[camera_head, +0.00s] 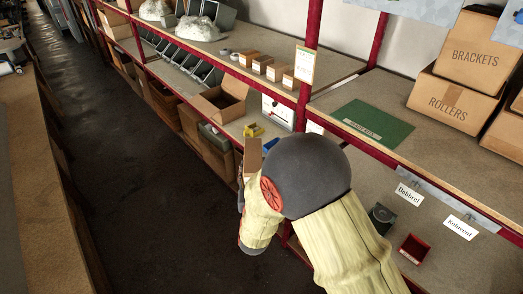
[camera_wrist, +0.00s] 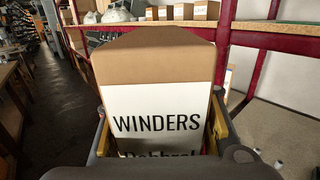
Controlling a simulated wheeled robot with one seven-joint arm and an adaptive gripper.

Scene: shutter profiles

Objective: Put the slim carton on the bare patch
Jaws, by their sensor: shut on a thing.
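The slim carton is a brown box with a white label reading "WINDERS" and a partly hidden second line that looks like "Dobbrel"; it fills the middle of the wrist view (camera_wrist: 150,62). My gripper (camera_wrist: 160,118) is shut on it, with yellow finger parts at both sides. In the head view the carton's brown top (camera_head: 252,155) shows beside my arm, in front of the shelving; the arm hides the rest. Bare grey-brown board (camera_head: 335,98) shows around a green mat (camera_head: 372,123) on the right bay's upper shelf. I cannot tell which bare area is the patch.
Red posts (camera_head: 308,60) divide the bays. Cartons marked "BRACKETS" (camera_head: 468,50) and "ROLLERS" (camera_head: 452,98) stand at the right. Small boxes (camera_head: 262,64) and an open carton (camera_head: 220,100) are left. Tags read "Dobbrel" (camera_head: 410,194) and "Kolovent" (camera_head: 461,227). The aisle floor (camera_head: 125,170) is clear.

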